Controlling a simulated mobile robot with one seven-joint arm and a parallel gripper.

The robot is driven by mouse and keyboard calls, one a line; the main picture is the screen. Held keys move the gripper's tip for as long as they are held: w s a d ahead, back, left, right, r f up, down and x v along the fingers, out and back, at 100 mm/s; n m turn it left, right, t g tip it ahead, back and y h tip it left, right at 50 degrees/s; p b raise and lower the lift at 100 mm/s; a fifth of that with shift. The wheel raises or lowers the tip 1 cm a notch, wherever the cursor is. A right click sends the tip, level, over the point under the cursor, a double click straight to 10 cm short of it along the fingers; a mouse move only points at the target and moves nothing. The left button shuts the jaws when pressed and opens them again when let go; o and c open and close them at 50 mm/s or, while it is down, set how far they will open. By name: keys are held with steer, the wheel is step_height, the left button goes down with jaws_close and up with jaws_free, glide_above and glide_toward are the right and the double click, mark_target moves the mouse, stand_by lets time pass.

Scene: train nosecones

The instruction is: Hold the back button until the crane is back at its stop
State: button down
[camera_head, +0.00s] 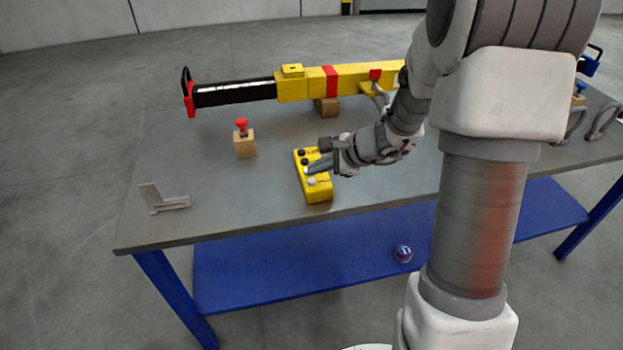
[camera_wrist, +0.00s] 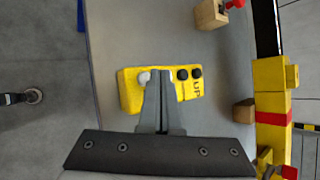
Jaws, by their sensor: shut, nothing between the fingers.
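A yellow control box (camera_head: 317,194) lies on the table with black buttons and pale buttons on top. In the wrist view the box (camera_wrist: 130,98) shows "UP" lettering beside two black buttons (camera_wrist: 188,73) and a pale button (camera_wrist: 145,77). My gripper (camera_head: 309,171) is shut and empty, its fingertips (camera_wrist: 160,76) over the pale-button end of the box. They hide part of its top; I cannot tell if they press a button. The crane (camera_head: 296,88), a yellow beam with a black section and red end, lies along the table's back.
A wooden block with a red knob (camera_head: 245,145) stands left of the box. A grey L-shaped bracket (camera_head: 165,199) is near the table's left edge. A blue shelf (camera_head: 290,270) is below, with a dark ball (camera_head: 403,253). Grey hooks (camera_head: 604,120) are at the right.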

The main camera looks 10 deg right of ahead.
step_height(320, 180, up, 5)
steer(key=p, duration=0.3)
steer(key=shift+p, duration=0.35)
stand_by(0.5)
steer(key=s+a+r+n+g+p, duration=0.1)
steer(key=s+a+r+n+p, duration=0.15)
steer(key=s+r+n, duration=0.35)
steer(key=s+a+r+n+g+p, duration=0.1)
steer(key=s+a+r+n, duration=0.2)
steer(key=s+r, duration=0.3)
steer(key=s+d+r+n+h+p, duration=0.2)
steer(key=s+r+n+h, duration=0.1)
steer(key=s, duration=0.4)
steer(key=s+d+r+n+h+p, duration=0.2)
steer(key=s+r+n+h, duration=0.1)
steer(key=s+r+n, duration=0.3)
steer(key=shift+s+d+r+n+t, duration=0.3)
steer(key=shift+s+r+t, duration=0.1)
steer(key=shift+s, duration=0.25)
steer(key=shift+a, duration=0.1)
stand_by(0.4)
